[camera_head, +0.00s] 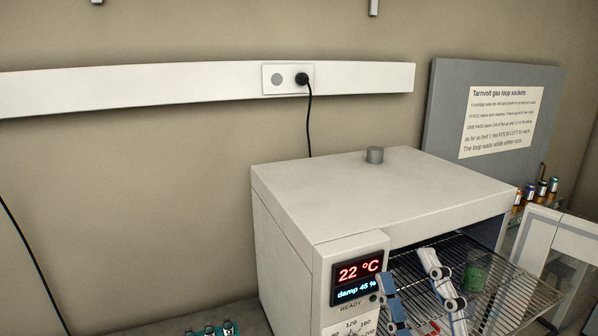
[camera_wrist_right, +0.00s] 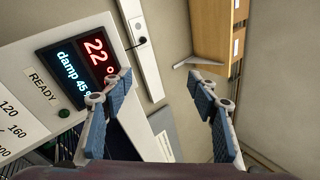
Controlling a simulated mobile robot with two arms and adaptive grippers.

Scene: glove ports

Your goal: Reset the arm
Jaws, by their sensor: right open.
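My right gripper (camera_head: 408,268) is in front of the white oven's open chamber, beside its display, with two blue-padded fingers apart and nothing between them. In the right wrist view the same gripper (camera_wrist_right: 160,82) has its fingers spread wide, and the oven's display (camera_wrist_right: 85,62) shows behind the left finger. My left gripper is not in view.
The white oven (camera_head: 385,195) reads 22 °C and damp 45 %. Its wire rack (camera_head: 520,297) juts out, with a green mesh-like item (camera_head: 475,277) on it. The open door (camera_head: 570,245) stands at right. Several small vials (camera_head: 541,191) stand behind it. A black cord (camera_head: 309,125) hangs behind the oven.

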